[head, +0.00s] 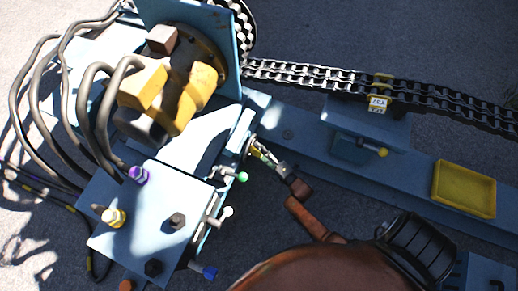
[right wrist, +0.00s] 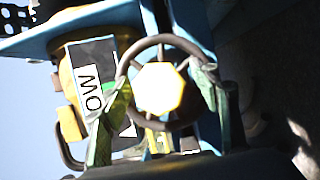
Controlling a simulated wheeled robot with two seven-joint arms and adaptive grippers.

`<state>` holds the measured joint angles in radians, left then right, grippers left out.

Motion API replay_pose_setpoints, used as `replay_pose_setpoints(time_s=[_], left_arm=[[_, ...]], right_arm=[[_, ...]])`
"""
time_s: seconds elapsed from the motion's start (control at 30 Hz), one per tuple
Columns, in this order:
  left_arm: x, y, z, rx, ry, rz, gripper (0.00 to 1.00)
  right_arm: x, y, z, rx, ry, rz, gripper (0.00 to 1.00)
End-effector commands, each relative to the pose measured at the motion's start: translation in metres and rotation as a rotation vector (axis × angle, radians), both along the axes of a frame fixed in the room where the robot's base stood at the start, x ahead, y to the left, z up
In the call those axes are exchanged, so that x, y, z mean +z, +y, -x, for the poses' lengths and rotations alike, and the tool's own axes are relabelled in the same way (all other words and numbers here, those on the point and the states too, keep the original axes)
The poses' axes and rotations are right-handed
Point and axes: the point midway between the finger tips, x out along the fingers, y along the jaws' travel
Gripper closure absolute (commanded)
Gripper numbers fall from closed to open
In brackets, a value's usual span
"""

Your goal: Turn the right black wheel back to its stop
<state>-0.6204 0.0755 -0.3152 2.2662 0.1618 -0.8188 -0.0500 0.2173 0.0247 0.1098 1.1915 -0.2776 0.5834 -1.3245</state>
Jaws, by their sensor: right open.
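A dark ring-shaped wheel (right wrist: 160,41) with a bright pale-yellow hub faces the camera in the right wrist view. I cannot tell from the frames whether it is the right one of a pair. My right gripper (right wrist: 163,82) is open, with one greenish finger at each side of the wheel's rim. The fingers overlap or lie very near the rim; contact cannot be told. In the head view my right gripper (head: 262,152) is small, at the side of the blue machine (head: 105,238), and the wheel is mostly hidden there. My left gripper is not in view.
Levers with a green knob (head: 242,177), a white knob (head: 228,211) and a blue knob (head: 208,272) stick out close to my right gripper. A yellow motor (head: 190,98) and grey hoses stand above. A chain (head: 300,73) runs right, past a yellow tray (head: 463,190).

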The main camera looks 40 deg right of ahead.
Motion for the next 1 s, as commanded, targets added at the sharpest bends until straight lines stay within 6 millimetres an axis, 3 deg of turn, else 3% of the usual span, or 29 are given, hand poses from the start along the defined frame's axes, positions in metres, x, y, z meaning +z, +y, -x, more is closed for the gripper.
replay_pose_setpoints(time_s=[0.17, 0.6, 0.8, 1.0], left_arm=[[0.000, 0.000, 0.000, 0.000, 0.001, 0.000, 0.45], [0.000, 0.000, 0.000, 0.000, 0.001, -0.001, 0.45], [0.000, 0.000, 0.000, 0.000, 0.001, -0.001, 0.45], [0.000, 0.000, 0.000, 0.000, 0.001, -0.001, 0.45]], right_arm=[[-0.001, -0.002, 0.019, -0.001, 0.003, -0.001, 0.44], [-0.001, -0.011, 0.102, 0.000, 0.002, -0.001, 0.44], [-0.001, -0.012, 0.117, 0.001, 0.001, 0.000, 0.44], [-0.001, -0.013, 0.119, 0.001, 0.000, 0.000, 0.44]])
